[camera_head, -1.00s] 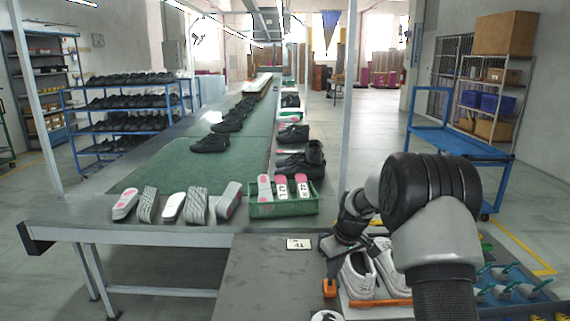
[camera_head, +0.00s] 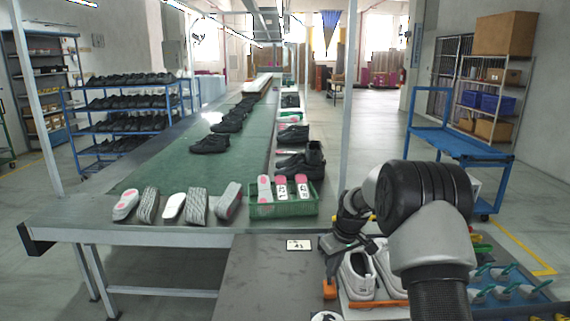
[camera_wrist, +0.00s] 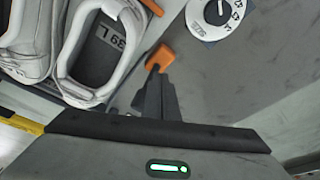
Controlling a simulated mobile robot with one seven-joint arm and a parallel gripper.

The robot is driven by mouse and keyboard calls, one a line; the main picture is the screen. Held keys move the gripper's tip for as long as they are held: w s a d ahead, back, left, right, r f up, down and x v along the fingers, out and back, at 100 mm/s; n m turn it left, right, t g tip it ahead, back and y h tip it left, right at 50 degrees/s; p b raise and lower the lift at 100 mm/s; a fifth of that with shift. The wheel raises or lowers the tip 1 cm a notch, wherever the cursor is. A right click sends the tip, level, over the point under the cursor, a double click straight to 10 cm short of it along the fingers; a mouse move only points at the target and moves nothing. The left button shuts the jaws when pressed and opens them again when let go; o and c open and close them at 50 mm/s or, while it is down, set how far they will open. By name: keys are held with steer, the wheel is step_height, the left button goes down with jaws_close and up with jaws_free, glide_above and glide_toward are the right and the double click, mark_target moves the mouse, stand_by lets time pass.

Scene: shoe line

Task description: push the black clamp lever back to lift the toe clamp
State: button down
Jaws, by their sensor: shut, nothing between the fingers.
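A pair of white shoes (camera_head: 358,275) stands beside my arm in the head view; one also shows in the wrist view (camera_wrist: 98,60), with "39 L" inside it. In the head view my gripper (camera_head: 336,266) is above the block. I cannot make out the black clamp lever or the toe clamp; my arm hides part of the fixture.
A white dial (camera_wrist: 215,14) lies on the grey table (camera_head: 265,280) to the right of the fingers in the wrist view. Green-handled tools (camera_head: 510,288) stand right of my arm. A green crate (camera_head: 283,207) of insoles is on the conveyor table. The grey tabletop left of the fixture is mostly clear.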

steer(key=shift+s, duration=0.65)
steer(key=w+a+p+v, duration=0.1)
steer(key=p+v, duration=0.4)
steer(key=v, duration=0.3)
steer(key=shift+w+r, duration=0.35)
steer(key=shift+r, duration=0.25)
steer(key=s+r+m+t+h+p, duration=0.1)
steer(key=s+r+p, duration=0.2)
steer(key=s+r, duration=0.7)
steer(key=s+r+m+t+p, duration=0.1)
steer(key=s+r+m+p, duration=0.15)
steer(key=s+r, duration=0.75)
steer(key=s+r+m+p, duration=0.1)
steer(key=s+r+p, duration=0.1)
steer(key=s+r, duration=0.3)
steer(key=s+r+m+t+p, duration=0.1)
steer(key=s+r+p, duration=0.2)
steer(key=s, duration=1)
step_height(320, 180, up, 3)
steer(key=shift+f, duration=0.15)
